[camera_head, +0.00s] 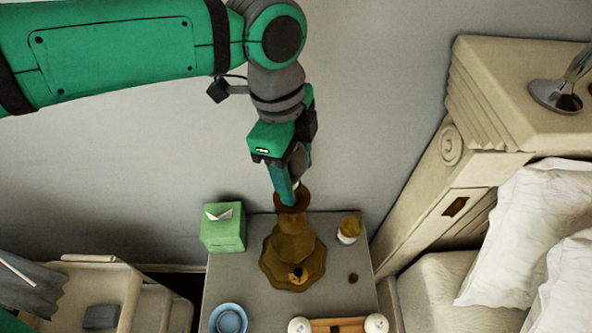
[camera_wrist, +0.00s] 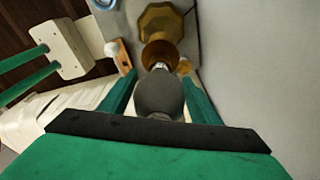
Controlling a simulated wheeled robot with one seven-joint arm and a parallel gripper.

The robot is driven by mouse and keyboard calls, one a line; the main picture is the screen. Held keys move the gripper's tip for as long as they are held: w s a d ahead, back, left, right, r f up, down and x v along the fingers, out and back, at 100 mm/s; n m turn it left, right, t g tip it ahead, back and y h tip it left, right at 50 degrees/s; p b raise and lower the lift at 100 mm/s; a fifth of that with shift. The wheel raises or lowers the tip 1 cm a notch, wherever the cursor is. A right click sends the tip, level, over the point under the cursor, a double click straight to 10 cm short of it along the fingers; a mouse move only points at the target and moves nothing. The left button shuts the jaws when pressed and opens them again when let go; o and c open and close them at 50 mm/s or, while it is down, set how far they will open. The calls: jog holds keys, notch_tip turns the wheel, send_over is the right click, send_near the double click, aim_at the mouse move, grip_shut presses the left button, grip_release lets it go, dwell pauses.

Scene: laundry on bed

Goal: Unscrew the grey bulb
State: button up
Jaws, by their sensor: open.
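The grey bulb (camera_wrist: 159,93) stands in the middle of the wrist view, its metal neck toward the brown socket (camera_wrist: 160,54) of the lamp. In the head view the bulb is mostly hidden behind my fingers. The brown-gold lamp (camera_head: 293,240) stands upright on the grey nightstand (camera_head: 235,283); its base also shows in the wrist view (camera_wrist: 160,22). My gripper (camera_head: 290,190) points down just above the lamp's socket. In the wrist view its two green fingers (camera_wrist: 160,95) are apart, one on each side of the bulb, with gaps visible.
A green tissue box (camera_head: 223,230) stands left of the lamp and a brown-lidded jar (camera_head: 349,230) right. A blue bowl (camera_head: 229,319), a small dark object (camera_head: 353,278) and a wooden piece with white knobs (camera_head: 338,325) lie nearer. The bed headboard (camera_head: 480,120) rises at right.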

jog(key=m, duration=0.5)
jog(key=shift+g+y, duration=0.3)
jog(key=shift+y, duration=0.1)
jog(key=shift+s+m, duration=0.15)
jog(key=shift+m, duration=0.95)
jog(key=m, duration=0.3)
jog(key=shift+s+a+m, duration=0.2)
jog(key=shift+m, duration=0.2)
jog(key=m+y, duration=0.1)
jog(key=m, duration=0.3)
jog(key=shift+a, duration=0.1)
jog(key=m, duration=0.5)
jog(key=shift+w+a+y, duration=0.1)
jog(key=shift+a+y, duration=0.1)
jog(key=shift+y, duration=0.1)
jog(key=m, duration=0.3)
jog(key=shift+m, duration=0.3)
jog(key=shift+a+m, duration=0.2)
jog(key=shift+m, duration=0.3)
jog(key=m, duration=0.4)
jog(key=shift+t+y, duration=0.3)
jog(key=shift+t, duration=0.1)
jog(key=shift+w+a+m, duration=0.1)
jog(key=shift+w+m, duration=0.1)
jog(key=shift+m, duration=1.2)
